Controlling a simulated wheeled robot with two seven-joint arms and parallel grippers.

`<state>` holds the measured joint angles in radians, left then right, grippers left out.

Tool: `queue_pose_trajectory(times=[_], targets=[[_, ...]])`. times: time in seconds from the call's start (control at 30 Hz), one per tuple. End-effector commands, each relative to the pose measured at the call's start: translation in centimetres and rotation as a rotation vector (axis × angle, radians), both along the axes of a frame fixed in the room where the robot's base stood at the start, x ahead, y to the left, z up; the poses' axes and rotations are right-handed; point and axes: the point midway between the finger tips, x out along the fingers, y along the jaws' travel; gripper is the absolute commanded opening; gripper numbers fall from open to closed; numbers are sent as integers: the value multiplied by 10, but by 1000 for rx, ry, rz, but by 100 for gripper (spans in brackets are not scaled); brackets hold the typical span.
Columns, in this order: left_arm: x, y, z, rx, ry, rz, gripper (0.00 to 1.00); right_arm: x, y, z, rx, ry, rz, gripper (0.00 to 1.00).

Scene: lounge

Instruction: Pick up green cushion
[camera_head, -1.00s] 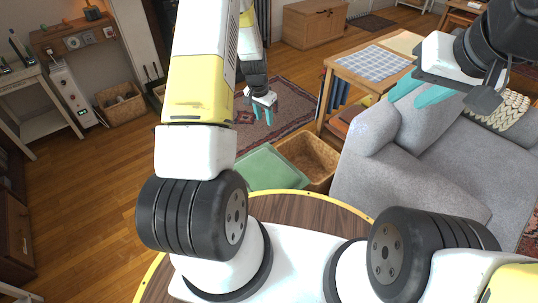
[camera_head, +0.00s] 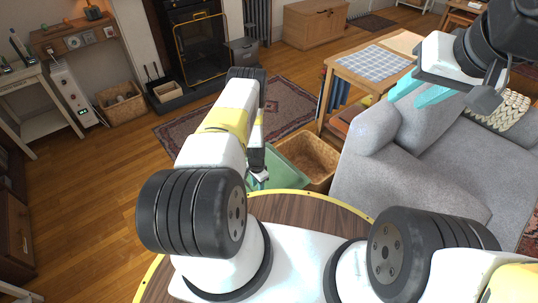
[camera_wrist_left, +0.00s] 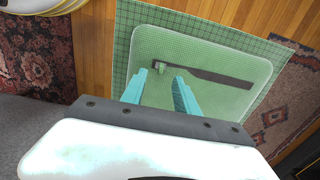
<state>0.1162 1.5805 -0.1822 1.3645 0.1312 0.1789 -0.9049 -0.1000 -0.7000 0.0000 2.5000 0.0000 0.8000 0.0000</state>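The green cushion (camera_wrist_left: 215,55) shows in the left wrist view as a flat, pale green rounded rectangle inside a darker green checked border. A dark strip crosses it. In the head view its green surface (camera_head: 290,172) is partly hidden behind my left arm, just beyond the round wooden table. My left gripper (camera_wrist_left: 160,76) is open, its two teal fingers apart and empty over the near part of the cushion. Contact cannot be told. In the head view the left gripper (camera_head: 258,184) points down at the green surface. My right gripper (camera_head: 422,92) is open and empty above the grey sofa.
A wicker basket (camera_head: 314,157) stands directly right of the green surface. The grey sofa (camera_head: 400,175) is further right. The round table's yellow rim (camera_head: 340,204) is close in front. A side table (camera_head: 345,72) with a checked cloth stands behind.

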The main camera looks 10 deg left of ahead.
Motion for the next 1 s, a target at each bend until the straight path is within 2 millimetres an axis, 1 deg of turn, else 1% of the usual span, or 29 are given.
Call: queue_pose_trajectory(times=[0.03,0.1,0.2,0.3,0.5,0.53,0.57,0.6,0.7,1.0], targets=[[-2,0,-10,0,2,0,36,0,0,0,0,0,0,36],[-2,-1,-21,0,1,0,36,0,0,0,0,0,0,36],[-1,0,-31,0,1,1,36,0,0,0,0,0,0,36],[-1,0,-36,0,1,2,36,0,0,0,0,0,0,36],[-1,0,-36,0,1,1,36,0,0,0,0,0,0,36],[-1,0,-36,0,1,1,32,0,0,0,0,0,0,36],[-1,0,-36,0,1,1,27,0,0,0,0,0,0,36],[-1,0,-36,0,1,1,19,0,0,0,0,0,0,36],[-1,0,-36,0,1,1,0,0,0,0,0,0,0,36],[-1,0,-36,0,1,1,0,0,0,0,0,0,0,36]])
